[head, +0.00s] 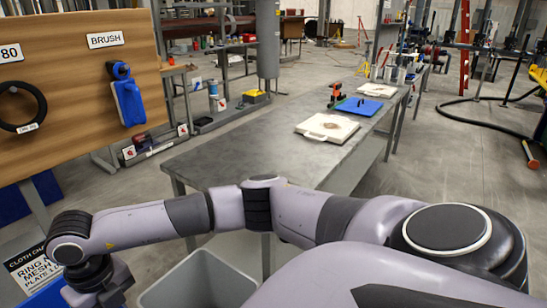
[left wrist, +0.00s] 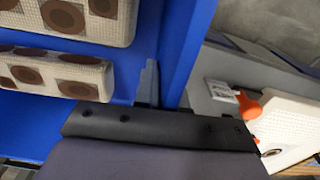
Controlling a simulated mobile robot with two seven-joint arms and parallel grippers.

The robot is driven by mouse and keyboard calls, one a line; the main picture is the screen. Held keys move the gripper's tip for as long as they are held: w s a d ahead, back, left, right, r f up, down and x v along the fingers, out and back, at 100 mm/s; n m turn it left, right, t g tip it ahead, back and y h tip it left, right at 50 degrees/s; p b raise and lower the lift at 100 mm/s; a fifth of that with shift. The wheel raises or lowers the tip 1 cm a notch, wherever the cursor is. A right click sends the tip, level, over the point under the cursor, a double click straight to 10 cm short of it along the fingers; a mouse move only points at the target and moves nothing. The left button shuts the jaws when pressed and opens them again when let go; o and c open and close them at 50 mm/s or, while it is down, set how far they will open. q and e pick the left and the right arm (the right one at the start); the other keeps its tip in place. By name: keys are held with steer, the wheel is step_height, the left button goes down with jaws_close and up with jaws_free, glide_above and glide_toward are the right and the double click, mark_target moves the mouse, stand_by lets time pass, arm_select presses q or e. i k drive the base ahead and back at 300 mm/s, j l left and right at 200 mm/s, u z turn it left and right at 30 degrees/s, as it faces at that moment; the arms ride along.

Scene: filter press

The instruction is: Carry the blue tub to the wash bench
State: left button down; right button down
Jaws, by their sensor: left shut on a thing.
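The blue tub (left wrist: 195,45) fills much of the left wrist view. White textured blocks with brown round patches (left wrist: 60,70) lie inside it. My left gripper (left wrist: 155,92) is at the tub's blue wall, shut on it; the far sides of the tub are out of view. In the head view my arm reaches to the lower left, and a bit of blue (head: 75,298), likely the tub, shows at the bottom edge; the fingers are hidden there. I cannot tell which bench is the wash bench. My right gripper is not in view.
A long grey table (head: 235,160) holds white plates (head: 327,128) and a blue mat (head: 358,107). A wooden board (head: 75,75) with a blue brush (head: 129,103) stands left. A grey bin (head: 200,285) is below my arm. Floor right of the table is open, with a black hose (head: 480,98).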

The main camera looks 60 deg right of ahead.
mark_target(274, 171)
steer(key=l, duration=0.8)
steer(key=i+l, duration=0.15)
steer(key=l, duration=0.65)
steer(key=l+z, duration=0.1)
steer(key=l, duration=0.7)
steer(key=i+l, duration=0.15)
steer(key=l, duration=0.6)
